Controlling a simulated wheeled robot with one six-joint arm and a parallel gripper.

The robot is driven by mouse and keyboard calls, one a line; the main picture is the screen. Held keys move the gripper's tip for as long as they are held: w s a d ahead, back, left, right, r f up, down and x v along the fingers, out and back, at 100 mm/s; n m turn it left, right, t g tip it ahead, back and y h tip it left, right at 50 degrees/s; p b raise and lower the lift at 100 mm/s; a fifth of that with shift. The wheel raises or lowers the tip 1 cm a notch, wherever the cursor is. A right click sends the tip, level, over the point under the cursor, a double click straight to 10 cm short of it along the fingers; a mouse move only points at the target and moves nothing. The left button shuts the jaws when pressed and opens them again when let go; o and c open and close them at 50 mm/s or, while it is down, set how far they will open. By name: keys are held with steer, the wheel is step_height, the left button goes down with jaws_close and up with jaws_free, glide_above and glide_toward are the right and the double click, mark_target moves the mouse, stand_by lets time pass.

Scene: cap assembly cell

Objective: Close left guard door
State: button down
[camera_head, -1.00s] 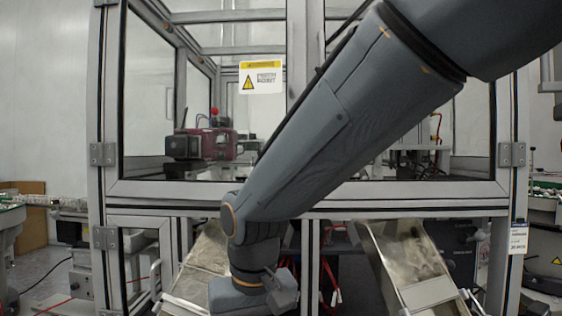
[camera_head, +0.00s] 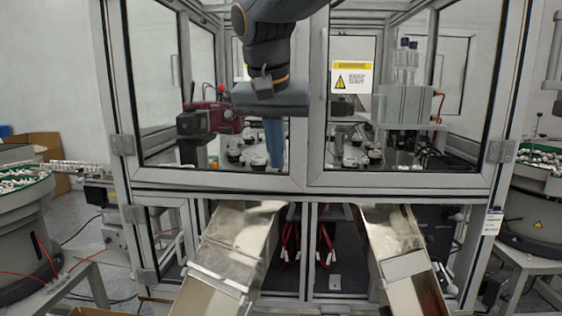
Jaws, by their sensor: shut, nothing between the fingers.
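The left guard door (camera_head: 215,180) is a clear panel in a grey metal frame, hinged on its left side. Its right edge meets the right door (camera_head: 400,181) at the middle upright, and it looks flush or nearly so; a small gap cannot be ruled out. A warning sign on it is mostly hidden by my arm. My gripper (camera_head: 275,160) points down in front of the left door's right half, its bluish fingers shut and empty. Whether it touches the panel cannot be told.
The right door carries a yellow and white warning sign (camera_head: 353,77). Below the doors, two metal chutes (camera_head: 235,245) (camera_head: 400,250) slope outward toward me. Bowl feeders (camera_head: 25,195) (camera_head: 540,200) stand on both sides. Machinery and small parts show behind the panels.

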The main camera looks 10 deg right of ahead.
mark_target(284, 181)
steer(key=shift+w+d+f+p, duration=0.5)
steer(key=shift+w+f+p, duration=0.2)
steer(key=shift+w+f, duration=0.6)
steer(key=shift+w+d+f+p, duration=0.6)
steer(key=shift+w+f, duration=0.35)
steer(key=shift+f, duration=0.6)
steer(key=shift+w+d+f+p, duration=0.45)
steer(key=shift+w+f+p, duration=0.3)
steer(key=shift+w+f, duration=0.55)
steer(key=shift+s+d+f, duration=0.1)
steer(key=shift+s+f, duration=0.05)
